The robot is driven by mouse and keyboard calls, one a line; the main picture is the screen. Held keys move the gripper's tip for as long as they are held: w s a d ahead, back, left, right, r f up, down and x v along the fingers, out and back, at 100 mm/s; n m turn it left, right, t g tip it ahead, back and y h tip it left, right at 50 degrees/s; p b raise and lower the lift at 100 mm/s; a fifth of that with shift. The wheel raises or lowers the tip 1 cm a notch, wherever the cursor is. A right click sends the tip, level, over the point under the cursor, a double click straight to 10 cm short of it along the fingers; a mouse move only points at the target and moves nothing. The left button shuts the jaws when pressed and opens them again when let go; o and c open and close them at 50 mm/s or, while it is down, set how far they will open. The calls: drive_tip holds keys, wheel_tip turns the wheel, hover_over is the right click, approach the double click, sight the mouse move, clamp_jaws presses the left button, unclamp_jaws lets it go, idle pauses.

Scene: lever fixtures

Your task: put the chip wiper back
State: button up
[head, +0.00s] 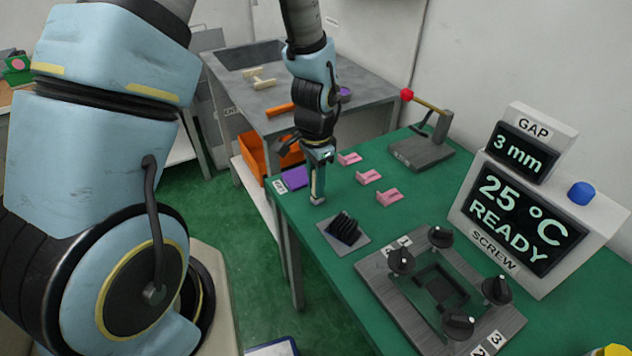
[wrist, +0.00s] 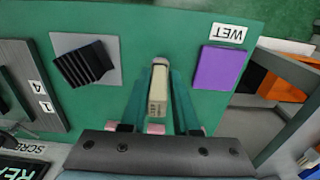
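A pale beige, narrow block with a grey rounded tip, which looks like the chip wiper (wrist: 158,92), sits between the two green fingers of my gripper (wrist: 160,75). The fingers close in on its sides near the tip. In the head view my gripper (head: 318,180) points down over the green table, near its left edge, and the wiper's pale tip (head: 318,201) shows below the fingers. A purple pad (wrist: 222,68) with a WET label (wrist: 229,33) lies beside it. Whether the tip touches the table I cannot tell.
A black finned heat sink (head: 344,227) sits on a grey plate. A screw fixture (head: 388,283) with several black knobs, a READY display (head: 525,215), three pink clips (head: 368,177) and a red-knobbed lever (head: 425,145) stand around. A grey bench (head: 290,85) is behind.

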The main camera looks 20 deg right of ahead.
drive_tip(key=shift+o, duration=1.4)
wheel_tip(320, 180, up, 12)
drive_tip(key=shift+r+b, duration=0.15)
drive_tip(key=shift+b, duration=0.95)
drive_tip(key=w+a+r+n+t, duration=0.1)
drive_tip(key=a+r+n, duration=0.1)
drive_tip(key=a+n, duration=1.2)
drive_tip(key=a, duration=1.1)
drive_tip(key=shift+n+t, duration=0.3)
drive_tip(key=shift+n, duration=0.1)
drive_tip(key=shift+w, duration=0.15)
